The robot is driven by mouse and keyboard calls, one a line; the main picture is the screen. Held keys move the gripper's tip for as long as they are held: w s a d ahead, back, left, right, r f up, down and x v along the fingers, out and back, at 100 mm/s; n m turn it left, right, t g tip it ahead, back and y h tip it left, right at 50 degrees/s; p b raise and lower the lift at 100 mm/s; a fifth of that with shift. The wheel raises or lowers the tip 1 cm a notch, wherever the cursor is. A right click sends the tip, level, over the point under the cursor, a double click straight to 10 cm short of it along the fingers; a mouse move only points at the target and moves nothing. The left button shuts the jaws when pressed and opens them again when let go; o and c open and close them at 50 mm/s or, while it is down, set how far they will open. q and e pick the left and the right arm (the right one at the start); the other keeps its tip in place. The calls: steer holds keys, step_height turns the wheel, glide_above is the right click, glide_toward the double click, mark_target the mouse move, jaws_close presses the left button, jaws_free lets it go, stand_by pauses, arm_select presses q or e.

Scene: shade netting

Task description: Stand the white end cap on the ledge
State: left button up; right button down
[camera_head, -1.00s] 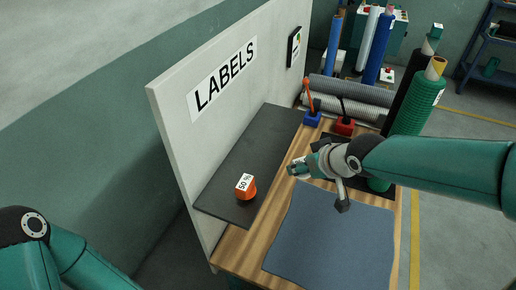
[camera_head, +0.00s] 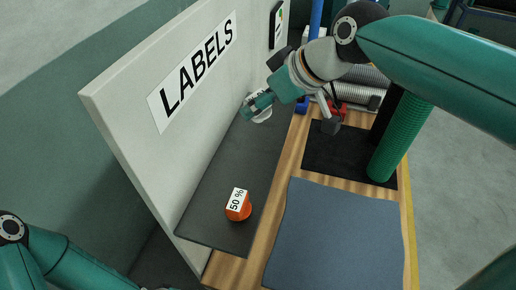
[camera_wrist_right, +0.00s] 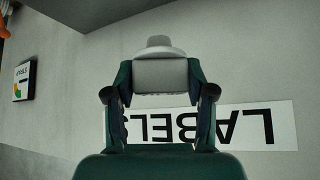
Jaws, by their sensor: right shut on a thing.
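My right gripper (camera_head: 256,104) is shut on the white end cap (camera_head: 262,116), over the far part of the dark ledge (camera_head: 208,195) and close to the upright board. In the right wrist view the white end cap (camera_wrist_right: 160,74) sits between the two fingers, its broad block between the tips and a rounded knob beyond. The fingers hide much of it in the head view, and I cannot tell whether it touches the ledge. My left gripper is out of view; only my left arm shows at the lower left.
An orange piece (camera_head: 238,208) marked 50 % stands on the near part of the ledge. The board carries a LABELS sign (camera_head: 193,72). A blue-grey mat (camera_head: 335,235) and a green mesh roll (camera_head: 402,138) are on the wooden bench. The ledge's middle is clear.

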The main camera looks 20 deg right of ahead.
step_height(320, 180, down, 13)
steer(key=shift+f, duration=0.15)
stand_by(0.4)
steer(key=shift+c, duration=2)
jaws_free()
steer(key=b+v, duration=0.1)
steer(key=v, duration=1.1)
